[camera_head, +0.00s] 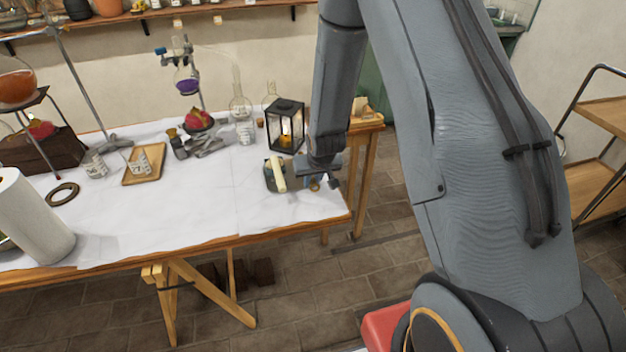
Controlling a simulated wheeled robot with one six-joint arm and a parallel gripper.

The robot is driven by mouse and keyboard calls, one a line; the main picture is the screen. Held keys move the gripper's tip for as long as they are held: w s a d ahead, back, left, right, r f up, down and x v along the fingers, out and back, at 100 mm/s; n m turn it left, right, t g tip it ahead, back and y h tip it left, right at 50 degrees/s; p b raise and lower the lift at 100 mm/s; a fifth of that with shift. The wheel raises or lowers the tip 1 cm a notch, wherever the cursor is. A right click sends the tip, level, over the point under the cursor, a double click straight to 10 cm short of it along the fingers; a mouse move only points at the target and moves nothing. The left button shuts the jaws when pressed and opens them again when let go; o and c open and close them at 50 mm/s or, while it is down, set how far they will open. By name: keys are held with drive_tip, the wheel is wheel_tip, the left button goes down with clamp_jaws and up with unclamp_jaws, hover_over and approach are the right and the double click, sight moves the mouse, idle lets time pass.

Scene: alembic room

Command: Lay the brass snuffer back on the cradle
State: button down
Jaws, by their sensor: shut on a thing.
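My gripper (326,182) is low over the right end of the cloth-covered table. It is shut on what looks like the brass snuffer (314,185); only a small brass-coloured bit shows beside the jaws. The rest of the snuffer is hidden or too small to make out.
A black lantern (285,126) with a lit candle stands close behind the gripper. Glass flasks (240,117) and a purple flask stand (187,80) are farther back. A wooden tray (145,164) and paper roll (33,217) are left. The table's middle (190,205) is clear.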

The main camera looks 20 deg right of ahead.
drive_tip(key=shift+f, duration=0.1)
drive_tip(key=c, duration=1.6)
unclamp_jaws()
drive_tip(key=shift+b+v, duration=0.75)
drive_tip(key=shift+v, duration=3.25)
drive_tip(key=s+r+g, duration=0.1)
drive_tip(key=s+r, duration=0.2)
drive_tip(key=s, duration=0.4)
drive_tip(key=s+r+g, duration=0.1)
drive_tip(key=s+r, duration=0.3)
drive_tip(key=s, duration=0.3)
drive_tip(key=s+r+g, duration=0.1)
drive_tip(key=s+r, duration=0.2)
drive_tip(key=s, duration=0.4)
drive_tip(key=shift+s+d+r+g, duration=0.1)
drive_tip(key=shift+s+r+g, duration=0.2)
drive_tip(key=shift+g, duration=0.1)
